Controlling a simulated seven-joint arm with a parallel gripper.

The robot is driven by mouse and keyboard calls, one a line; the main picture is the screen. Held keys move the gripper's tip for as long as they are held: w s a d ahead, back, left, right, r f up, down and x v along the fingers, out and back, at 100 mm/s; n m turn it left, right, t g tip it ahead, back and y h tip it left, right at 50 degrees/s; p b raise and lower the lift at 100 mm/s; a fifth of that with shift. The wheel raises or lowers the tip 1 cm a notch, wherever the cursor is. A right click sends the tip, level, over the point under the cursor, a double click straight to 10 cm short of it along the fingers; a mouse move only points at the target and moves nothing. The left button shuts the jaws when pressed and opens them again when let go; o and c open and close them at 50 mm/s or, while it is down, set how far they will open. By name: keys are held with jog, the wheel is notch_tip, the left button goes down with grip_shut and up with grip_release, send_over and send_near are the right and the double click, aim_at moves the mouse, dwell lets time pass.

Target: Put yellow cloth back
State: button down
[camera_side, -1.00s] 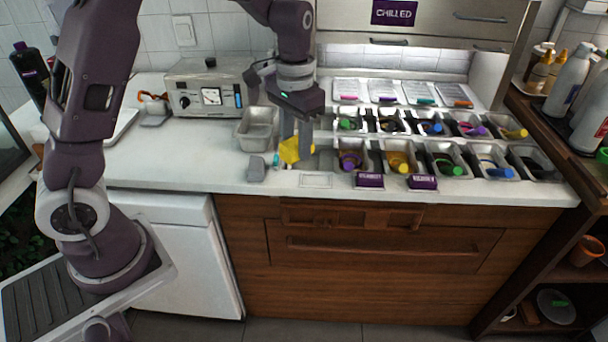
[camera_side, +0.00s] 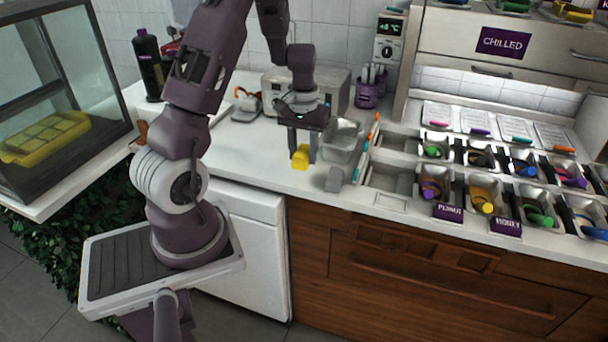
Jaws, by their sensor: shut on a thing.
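The yellow cloth (camera_side: 300,158) is a small bunched piece between the fingertips of my gripper (camera_side: 301,153). My gripper points down over the left part of the white counter and is shut on the cloth. I cannot tell whether the cloth's lower edge touches the counter or hangs just above it. A grey folded cloth or block (camera_side: 334,180) lies on the counter to the right of the yellow cloth, apart from it.
An empty metal pan (camera_side: 342,140) stands just right of my gripper. A grey machine (camera_side: 335,85) is behind it. Topping pans with coloured-handled utensils (camera_side: 432,190) fill the right side. An orange-tipped stick (camera_side: 374,130) stands beside the pan. Counter left of the gripper is clear.

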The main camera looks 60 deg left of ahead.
aim_at(303, 181)
notch_tip(303, 181, down, 6)
jog(key=shift+r, duration=0.15)
jog(key=c, duration=0.9)
grip_release()
notch_tip(303, 181, up, 12)
jog(key=shift+f, duration=0.2)
jog(key=d+r+m+t, duration=0.2)
jog(key=d+r, duration=0.7)
jog(key=s+d+r+m+t, duration=0.1)
jog(key=s+d+r+m, duration=0.2)
jog(key=s+d, duration=0.4)
jog(key=s+d+r+m+t, duration=0.2)
jog(key=s+d+r+m, duration=0.1)
jog(key=s+d, duration=0.5)
jog(key=shift+s+d+m+t, duration=0.2)
jog(key=shift+m+t, duration=0.1)
jog(key=shift+m, duration=0.2)
